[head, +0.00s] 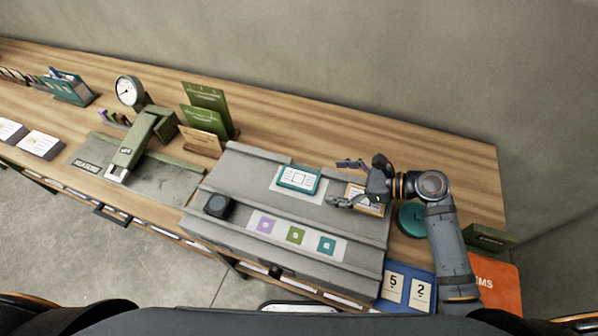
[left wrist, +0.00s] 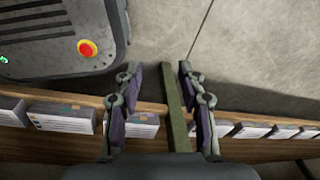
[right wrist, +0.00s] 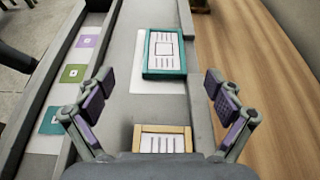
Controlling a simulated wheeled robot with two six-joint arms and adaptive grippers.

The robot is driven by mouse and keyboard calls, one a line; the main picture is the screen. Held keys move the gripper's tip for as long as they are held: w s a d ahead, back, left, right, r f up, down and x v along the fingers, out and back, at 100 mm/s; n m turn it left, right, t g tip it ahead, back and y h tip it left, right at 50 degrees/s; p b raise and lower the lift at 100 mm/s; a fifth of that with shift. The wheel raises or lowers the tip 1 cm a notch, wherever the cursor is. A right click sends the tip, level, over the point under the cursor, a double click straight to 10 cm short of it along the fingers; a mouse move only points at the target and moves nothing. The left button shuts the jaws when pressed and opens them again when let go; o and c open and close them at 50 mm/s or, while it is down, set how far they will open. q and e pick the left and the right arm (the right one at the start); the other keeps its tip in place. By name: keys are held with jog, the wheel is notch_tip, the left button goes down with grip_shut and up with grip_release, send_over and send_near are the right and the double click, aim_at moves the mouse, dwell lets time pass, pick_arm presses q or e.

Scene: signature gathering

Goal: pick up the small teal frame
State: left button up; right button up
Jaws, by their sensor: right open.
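The small teal frame (head: 298,179) lies flat on a white sheet on the upper level of the grey stepped board (head: 245,165). It holds a white card with printed lines. In the right wrist view the teal frame (right wrist: 165,53) lies ahead of my right gripper (right wrist: 158,82), in line with the gap between its fingers. My right gripper (head: 340,182) is open and empty, just right of the frame in the head view and apart from it. My left gripper (left wrist: 161,80) shows only in its wrist view, fingers apart, with an olive bar beyond them.
A wooden-framed card (head: 370,206) lies under my right gripper. A dark block (head: 217,206) and a strip with purple, green and teal squares (head: 296,236) lie nearer. A teal round object (head: 411,219) and blue number cards (head: 406,287) are at right. An olive stamping press (head: 140,137) stands left.

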aim_at(299, 178)
jog(key=x, duration=0.3)
jog(key=shift+w, duration=0.15)
jog(key=shift+x, duration=0.85)
jog(key=shift+w+a+f+p, duration=0.15)
jog(key=shift+w+f+p, duration=0.05)
jog(key=shift+p, duration=0.1)
jog(key=x, duration=0.4)
jog(key=shift+w+f+p, duration=0.1)
jog(key=shift+f+p, duration=0.15)
jog(key=shift+p, duration=0.1)
jog(key=shift+a+f, duration=0.15)
jog(key=shift+c, duration=0.9)
jog(key=c, duration=1.1)
pick_arm(q)
jog(key=shift+w+r, duration=0.5)
jog(key=shift+r, duration=0.15)
pick_arm(e)
notch_tip(299, 178, up, 10)
jog(key=shift+r, duration=0.1)
